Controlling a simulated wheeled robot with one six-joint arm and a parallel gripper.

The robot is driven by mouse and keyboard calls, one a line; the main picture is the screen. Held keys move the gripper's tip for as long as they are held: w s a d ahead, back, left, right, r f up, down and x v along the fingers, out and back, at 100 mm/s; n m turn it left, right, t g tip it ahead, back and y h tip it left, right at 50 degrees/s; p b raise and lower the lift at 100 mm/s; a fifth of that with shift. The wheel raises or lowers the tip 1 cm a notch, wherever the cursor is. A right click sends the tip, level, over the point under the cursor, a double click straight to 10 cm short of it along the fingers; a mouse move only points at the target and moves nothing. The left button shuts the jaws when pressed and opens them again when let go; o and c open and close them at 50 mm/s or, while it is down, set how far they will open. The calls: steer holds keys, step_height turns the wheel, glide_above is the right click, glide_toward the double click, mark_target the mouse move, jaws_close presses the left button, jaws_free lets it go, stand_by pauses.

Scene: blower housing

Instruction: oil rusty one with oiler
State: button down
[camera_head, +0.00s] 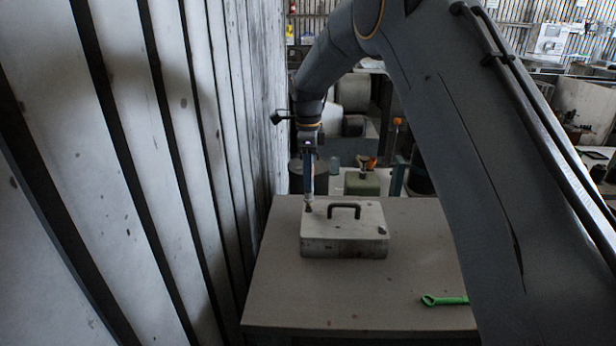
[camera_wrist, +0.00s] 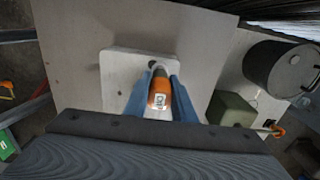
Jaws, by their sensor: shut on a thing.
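My gripper (camera_head: 308,180) points straight down over the left back corner of a pale grey blower housing (camera_head: 345,238) with a dark handle on top. In the wrist view its blue fingers (camera_wrist: 160,100) are shut on the oiler (camera_wrist: 159,88), which has an orange and white body. The oiler's lower end is at or just above a small dark spot at that corner; I cannot tell whether it touches. Another small dark spot, perhaps a bolt, shows near the housing's right edge. Rust is too small to make out.
The housing sits on a grey table (camera_head: 290,292). A green wrench (camera_head: 443,300) lies near its front right. A slatted wall (camera_head: 215,130) stands close on the left. Behind the table are a green object (camera_head: 362,184) and a dark drum (camera_wrist: 283,70). The table's front middle is clear.

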steer(key=shift+r, duration=0.15)
steer(key=shift+r+p, duration=1.8)
steer(key=shift+r, duration=1.6)
